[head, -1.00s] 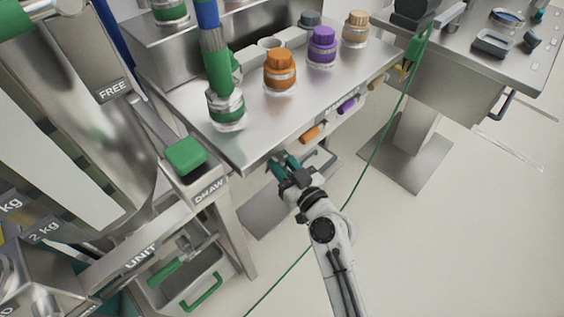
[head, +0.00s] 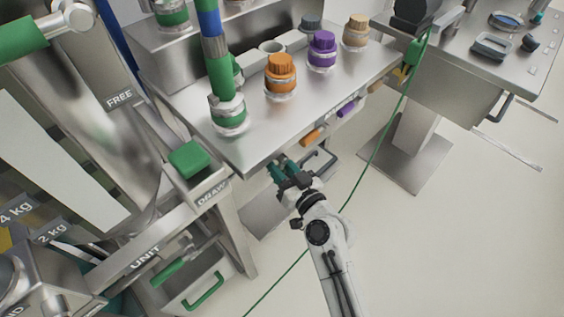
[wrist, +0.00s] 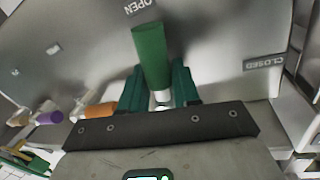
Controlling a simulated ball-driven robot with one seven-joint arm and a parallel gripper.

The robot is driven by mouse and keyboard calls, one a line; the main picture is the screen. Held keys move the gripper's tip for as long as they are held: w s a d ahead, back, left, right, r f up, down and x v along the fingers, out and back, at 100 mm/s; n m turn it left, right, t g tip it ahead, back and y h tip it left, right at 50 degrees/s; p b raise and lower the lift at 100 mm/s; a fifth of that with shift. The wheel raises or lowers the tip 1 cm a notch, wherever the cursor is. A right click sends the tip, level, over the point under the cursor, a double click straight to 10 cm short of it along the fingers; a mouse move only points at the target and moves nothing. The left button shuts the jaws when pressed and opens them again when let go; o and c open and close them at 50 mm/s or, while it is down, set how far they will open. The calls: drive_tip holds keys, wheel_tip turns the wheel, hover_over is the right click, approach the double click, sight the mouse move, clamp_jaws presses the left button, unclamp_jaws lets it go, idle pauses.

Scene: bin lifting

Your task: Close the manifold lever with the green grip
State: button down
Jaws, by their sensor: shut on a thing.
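The green grip (wrist: 149,50) of the manifold lever stands between my gripper's two teal fingers in the wrist view. My gripper (wrist: 158,72) is shut on it, one finger on each side. A pale metal end of the lever shows below the grip, between the fingers. The OPEN label (wrist: 138,6) is just beyond the grip's far end. The CLOSED label (wrist: 263,63) is to the right on the same metal panel. In the head view my gripper (head: 281,172) is under the bench's front edge, and the green grip cannot be made out there.
An orange grip (head: 311,137) and a purple grip (head: 346,108) stick out along the bench front (head: 330,116). A grey handle (head: 322,163) is just right of my gripper. A green cable (head: 376,150) hangs to the right. Open floor (head: 450,250) lies at the right.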

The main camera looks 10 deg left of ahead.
drive_tip(key=m+p, duration=0.1)
drive_tip(key=m, duration=0.1)
drive_tip(key=m+p, duration=0.1)
drive_tip(key=shift+s+a+r+g+p, duration=0.3)
drive_tip(key=shift+s+r+g, duration=0.05)
drive_tip(key=shift+s+g, duration=0.05)
drive_tip(key=m, duration=0.1)
drive_tip(key=m+p, duration=0.2)
drive_tip(key=shift+s+a+r+m+g, duration=0.2)
drive_tip(key=shift+s+r+m+g, duration=0.05)
drive_tip(key=shift+m+g, duration=0.05)
drive_tip(key=shift+s+a+r+m+g+y+p, duration=0.15)
drive_tip(key=shift+r+m+g+p, duration=0.15)
drive_tip(key=shift+m+p, duration=0.65)
drive_tip(key=shift+s+r+m+g+y+p, duration=0.1)
drive_tip(key=shift+r+m+g+p, duration=0.25)
drive_tip(key=shift+m, duration=0.95)
drive_tip(key=shift+s+a+r+m+g+y+p, duration=0.15)
drive_tip(key=shift+m+g+p, duration=0.2)
drive_tip(key=shift+m+p, duration=0.65)
drive_tip(key=shift+w+d+m, duration=0.1)
drive_tip(key=shift+m, duration=0.25)
drive_tip(key=c, duration=1)
unclamp_jaws()
drive_tip(key=shift+o, duration=0.2)
drive_tip(key=v, duration=1)
drive_tip(key=shift+s+d, duration=0.2)
drive_tip(key=shift+d, duration=0.15)
